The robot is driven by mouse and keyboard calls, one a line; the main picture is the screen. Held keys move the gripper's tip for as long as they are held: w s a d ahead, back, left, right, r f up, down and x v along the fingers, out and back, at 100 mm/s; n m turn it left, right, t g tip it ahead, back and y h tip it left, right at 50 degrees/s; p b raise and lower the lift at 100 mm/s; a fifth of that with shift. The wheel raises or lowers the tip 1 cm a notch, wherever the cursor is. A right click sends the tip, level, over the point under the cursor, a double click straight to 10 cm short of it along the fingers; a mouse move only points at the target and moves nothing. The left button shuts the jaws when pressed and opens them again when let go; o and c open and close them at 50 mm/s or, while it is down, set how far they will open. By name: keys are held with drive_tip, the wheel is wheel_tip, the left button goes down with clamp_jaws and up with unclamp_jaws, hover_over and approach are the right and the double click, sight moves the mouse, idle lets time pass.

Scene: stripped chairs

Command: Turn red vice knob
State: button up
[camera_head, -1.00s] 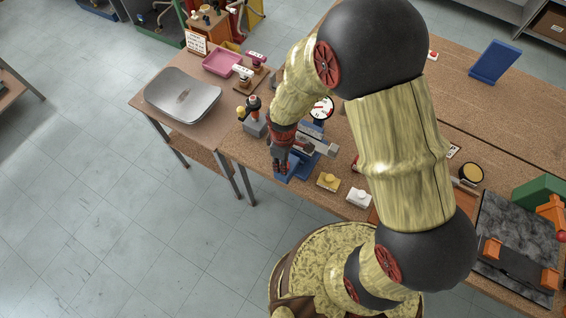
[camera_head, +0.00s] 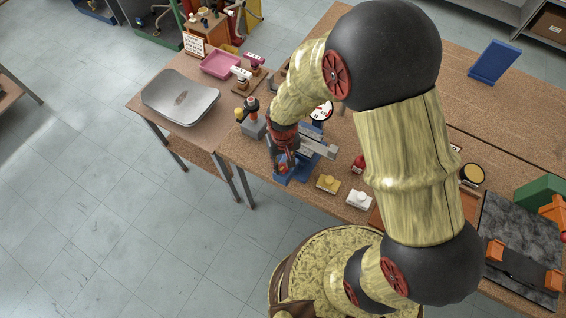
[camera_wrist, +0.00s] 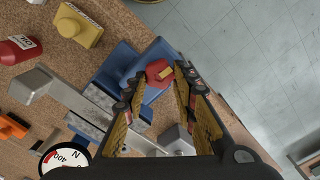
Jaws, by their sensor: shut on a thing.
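The blue vice (camera_head: 297,176) stands at the front edge of the bench, with grey metal jaws (camera_wrist: 99,106) in the wrist view. Its red knob (camera_wrist: 159,72) has a small yellow mark and sits at the near end of the vice. My gripper (camera_wrist: 160,80) reaches around the knob, one finger on each side, and is shut on it. In the head view my gripper (camera_head: 284,161) is over the vice's front end, and the fingers mostly hide the knob there.
A yellow block with a knob (camera_head: 328,184) and a white one (camera_head: 359,200) stand right of the vice. A red bottle (camera_head: 358,164) is behind them. A round gauge (camera_wrist: 64,160) is close by. A grey tray (camera_head: 180,98) lies on the left table. Open floor lies in front.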

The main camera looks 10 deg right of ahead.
sight(284, 167)
drive_tip(key=m, duration=0.5)
drive_tip(key=shift+s+m+b, duration=0.15)
drive_tip(key=shift+m+b, duration=0.15)
drive_tip(key=m, duration=0.5)
drive_tip(key=shift+s+d+m, duration=0.15)
drive_tip(key=shift+m, duration=0.25)
drive_tip(key=shift+f, duration=0.1)
drive_tip(key=o, duration=1)
drive_tip(key=shift+o, duration=0.8)
drive_tip(key=shift+r, duration=0.2)
drive_tip(key=shift+r, duration=0.25)
wheel_tip(284, 167, up, 11)
drive_tip(key=shift+r, duration=0.15)
